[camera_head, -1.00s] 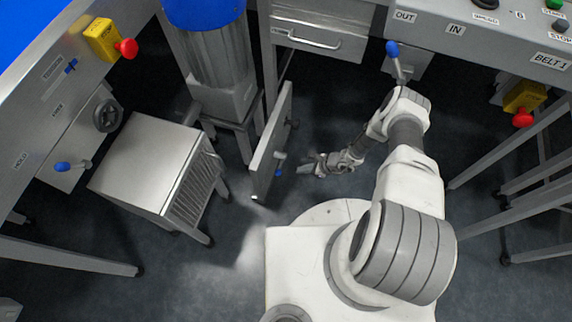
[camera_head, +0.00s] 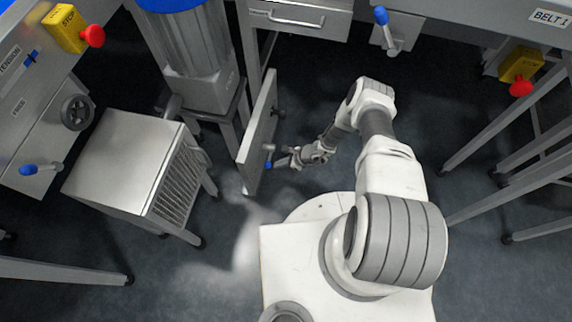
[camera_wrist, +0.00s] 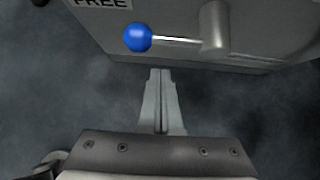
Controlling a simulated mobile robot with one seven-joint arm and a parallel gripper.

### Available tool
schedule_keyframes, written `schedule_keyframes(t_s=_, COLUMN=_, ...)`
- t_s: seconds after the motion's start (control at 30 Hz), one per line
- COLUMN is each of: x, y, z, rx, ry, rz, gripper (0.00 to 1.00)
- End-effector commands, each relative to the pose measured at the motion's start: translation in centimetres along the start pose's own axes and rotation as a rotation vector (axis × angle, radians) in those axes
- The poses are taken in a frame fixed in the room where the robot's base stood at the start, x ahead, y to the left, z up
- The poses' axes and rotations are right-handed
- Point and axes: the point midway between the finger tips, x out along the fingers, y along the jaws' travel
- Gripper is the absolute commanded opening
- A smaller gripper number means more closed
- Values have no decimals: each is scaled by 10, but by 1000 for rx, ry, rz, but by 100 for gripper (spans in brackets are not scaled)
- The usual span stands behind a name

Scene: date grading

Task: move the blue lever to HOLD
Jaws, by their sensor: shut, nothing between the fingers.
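The blue lever nearest my gripper has a round blue knob (camera_wrist: 138,37) on a thin metal rod from a grey pivot on an upright panel (camera_wrist: 270,30). In the wrist view the rod points left, with the knob just below a partly cut FREE label (camera_wrist: 101,3). No HOLD label shows there. In the head view the knob (camera_head: 268,165) shows low on the panel's right face (camera_head: 258,130). My gripper (camera_wrist: 161,73) is shut and empty, its tips below and slightly right of the knob in the wrist view. In the head view my gripper (camera_head: 278,163) is close beside the knob; contact is unclear.
Other blue-knobbed levers stand on the left bench (camera_head: 28,170) and at the back (camera_head: 381,15). A metal cabinet (camera_head: 125,150) stands left of the panel. Yellow stop boxes with red buttons are at left (camera_head: 65,25) and right (camera_head: 522,65).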

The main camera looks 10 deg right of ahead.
Motion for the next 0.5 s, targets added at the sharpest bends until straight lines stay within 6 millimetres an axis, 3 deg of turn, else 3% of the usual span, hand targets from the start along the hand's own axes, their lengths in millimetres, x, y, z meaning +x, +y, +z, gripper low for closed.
schedule_keyframes(t_s=0.03, x=13, y=0, z=-3, rx=-2, ry=0, rz=1, gripper=0)
schedule_keyframes(t_s=0.13, x=26, y=0, z=-3, rx=0, ry=0, rz=0, gripper=0)
schedule_keyframes(t_s=0.2, x=11, y=-2, z=10, rx=1, ry=-1, rz=-1, gripper=0)
schedule_keyframes(t_s=0.5, x=-7, y=0, z=31, rx=0, ry=0, rz=0, gripper=0)
